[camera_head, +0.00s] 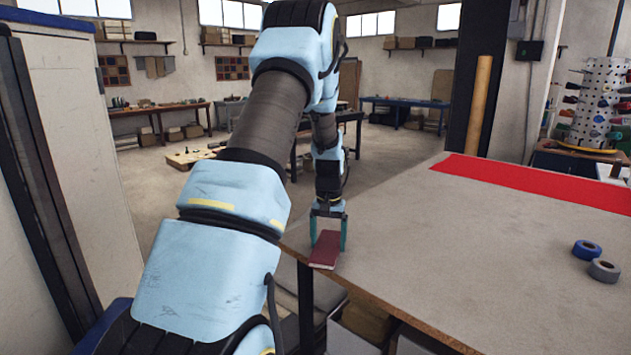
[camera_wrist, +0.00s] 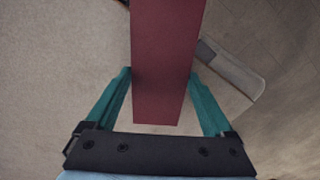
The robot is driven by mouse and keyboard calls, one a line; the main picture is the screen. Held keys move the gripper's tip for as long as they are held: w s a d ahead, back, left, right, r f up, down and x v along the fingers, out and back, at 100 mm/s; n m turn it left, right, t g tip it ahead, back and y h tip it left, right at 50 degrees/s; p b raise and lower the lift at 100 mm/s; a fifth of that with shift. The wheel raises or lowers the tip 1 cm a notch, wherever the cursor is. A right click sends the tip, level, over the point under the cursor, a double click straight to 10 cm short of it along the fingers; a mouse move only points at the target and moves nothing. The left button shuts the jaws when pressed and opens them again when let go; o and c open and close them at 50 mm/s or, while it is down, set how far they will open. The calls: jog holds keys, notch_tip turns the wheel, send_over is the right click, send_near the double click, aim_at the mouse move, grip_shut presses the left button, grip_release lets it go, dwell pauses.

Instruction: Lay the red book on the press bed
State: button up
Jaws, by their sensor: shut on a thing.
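The red book (camera_head: 325,249) is dark red and hangs at the left edge of the large table, between the teal fingers of my gripper (camera_head: 328,243). In the wrist view the red book (camera_wrist: 165,60) runs from the top of the picture down between the two fingers of my gripper (camera_wrist: 164,75). My gripper is shut on it. I cannot tell whether the book's lower end touches the tabletop. I cannot make out a press bed in either view.
The large table (camera_head: 480,250) is mostly bare. A red cloth strip (camera_head: 545,182) lies along its far side. A blue tape roll (camera_head: 586,250) and a grey tape roll (camera_head: 604,270) sit at the right. A tall cabinet (camera_head: 75,140) stands at the left.

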jog(key=s+a+n+p, duration=0.3)
jog(key=s+a, duration=0.5)
jog(key=a, duration=0.5)
jog(key=s+f+b, duration=0.5)
jog(key=f, duration=0.7)
jog(key=shift+s+a, duration=0.25)
